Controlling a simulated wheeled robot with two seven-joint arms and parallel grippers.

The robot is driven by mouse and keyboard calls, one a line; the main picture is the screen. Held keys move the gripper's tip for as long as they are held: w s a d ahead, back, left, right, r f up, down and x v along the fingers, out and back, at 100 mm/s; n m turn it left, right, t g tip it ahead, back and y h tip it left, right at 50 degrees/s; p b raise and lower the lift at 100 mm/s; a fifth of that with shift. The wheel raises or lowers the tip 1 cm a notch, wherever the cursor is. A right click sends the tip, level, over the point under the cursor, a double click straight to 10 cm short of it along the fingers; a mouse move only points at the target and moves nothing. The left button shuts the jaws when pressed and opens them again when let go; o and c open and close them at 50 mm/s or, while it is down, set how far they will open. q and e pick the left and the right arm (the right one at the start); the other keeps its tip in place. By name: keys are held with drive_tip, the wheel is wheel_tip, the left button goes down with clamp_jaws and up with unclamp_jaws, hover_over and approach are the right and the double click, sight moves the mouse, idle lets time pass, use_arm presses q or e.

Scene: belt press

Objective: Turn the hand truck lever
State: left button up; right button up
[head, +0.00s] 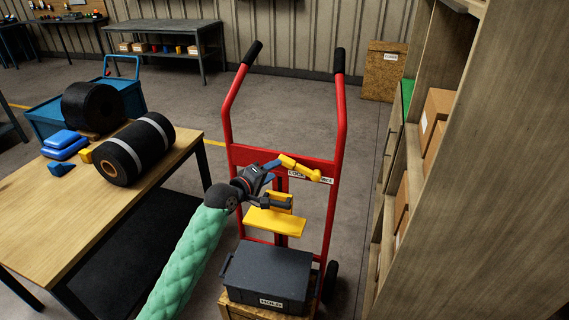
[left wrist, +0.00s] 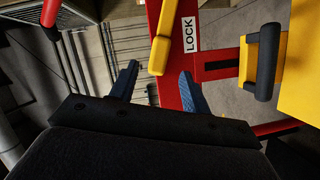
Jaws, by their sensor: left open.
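The red hand truck (head: 341,120) stands upright in the middle of the head view. Its yellow lever (head: 300,168) lies across the red crossbar, beside a white label partly hidden by it. In the left wrist view the lever (left wrist: 160,40) hangs down from the top edge, next to the LOCK label (left wrist: 189,35). My left gripper (head: 278,182) is open in front of the crossbar. In the left wrist view its fingertips (left wrist: 159,72) stand to either side of the lever's lower end, with gaps visible; whether they touch it cannot be told. My right gripper is not in view.
A yellow bracket (head: 275,220) sits below the lever. A wooden table (head: 40,215) with black rolls stands left; a tall wooden shelf (head: 500,180) stands close on the right.

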sight(284, 164)
use_arm(q)
drive_tip(key=shift+p+x, duration=0.95)
drive_tip(key=shift+x, duration=2.15)
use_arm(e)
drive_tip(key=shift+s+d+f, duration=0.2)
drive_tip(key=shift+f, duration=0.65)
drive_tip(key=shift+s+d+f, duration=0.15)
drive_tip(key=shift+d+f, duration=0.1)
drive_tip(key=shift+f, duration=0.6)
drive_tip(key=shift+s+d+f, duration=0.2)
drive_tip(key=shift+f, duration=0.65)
use_arm(q)
clamp_jaws()
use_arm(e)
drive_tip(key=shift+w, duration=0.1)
